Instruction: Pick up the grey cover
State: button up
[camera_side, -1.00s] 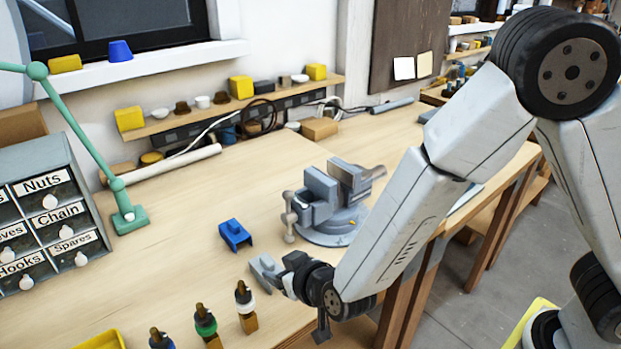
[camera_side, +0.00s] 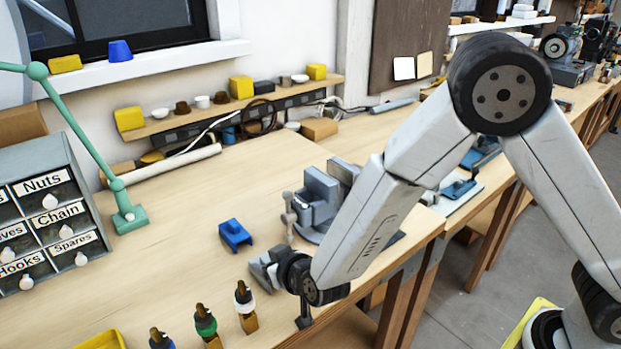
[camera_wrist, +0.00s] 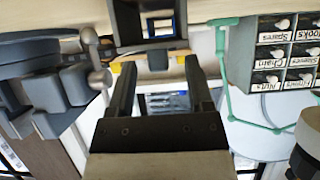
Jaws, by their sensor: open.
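The grey cover (camera_side: 261,270) sits near the front of the bench in the side view, close to the blue cover (camera_side: 235,234). My gripper (camera_side: 278,272) is low over the bench, right beside the grey cover at its right. The gripper and the cover overlap there, so I cannot tell whether they touch. In the wrist view my gripper (camera_wrist: 160,64) has its two dark fingers apart, with a clear gap between them. A dark grey, hollow shape, which looks like the grey cover (camera_wrist: 128,30), is just beyond the fingertips.
A grey vise (camera_side: 318,198) stands behind the gripper, partly hidden by my arm. A green lamp (camera_side: 118,186) and labelled drawers (camera_side: 45,215) are at far left. The bench's middle left is clear.

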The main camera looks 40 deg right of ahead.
dwell(0.4)
grip_shut()
jog(key=shift+r, duration=0.15)
notch_tip(320, 180, up, 10)
dwell(0.9)
dwell(0.4)
